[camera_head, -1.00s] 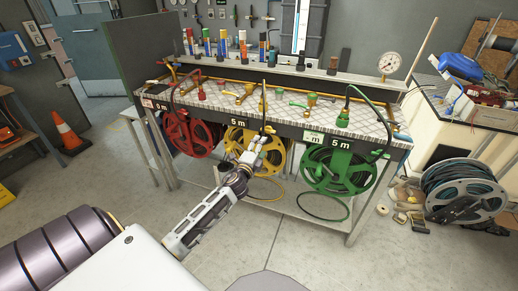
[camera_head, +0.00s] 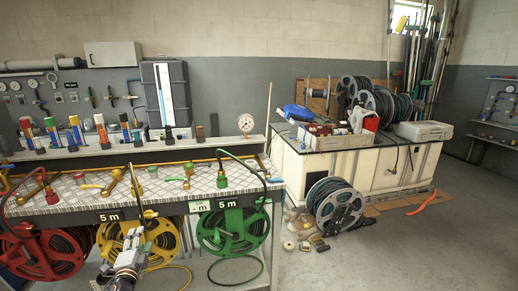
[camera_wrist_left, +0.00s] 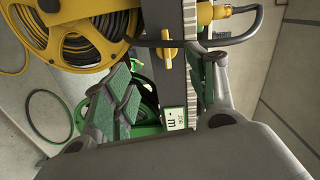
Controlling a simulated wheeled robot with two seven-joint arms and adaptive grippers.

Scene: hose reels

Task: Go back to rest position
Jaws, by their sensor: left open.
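My left gripper (camera_head: 133,243) is in front of the workbench, near the yellow hose reel (camera_head: 112,244). In the left wrist view its two fingers (camera_wrist_left: 165,85) are spread apart and hold nothing. The yellow reel (camera_wrist_left: 75,35) shows there at upper left, and part of the green hose reel (camera_wrist_left: 143,85) shows behind the fingers. In the head view the green reel (camera_head: 232,228) hangs right of the gripper and the red reel (camera_head: 40,255) hangs to the left. My right gripper is in neither view.
The workbench (camera_head: 75,203) carries valves, pipes and a pressure gauge (camera_head: 245,123). A loose reel (camera_head: 335,208) and small parts (camera_head: 305,243) lie on the floor by a white cabinet (camera_head: 385,172). An orange item (camera_head: 428,202) lies further right. The floor at lower right is clear.

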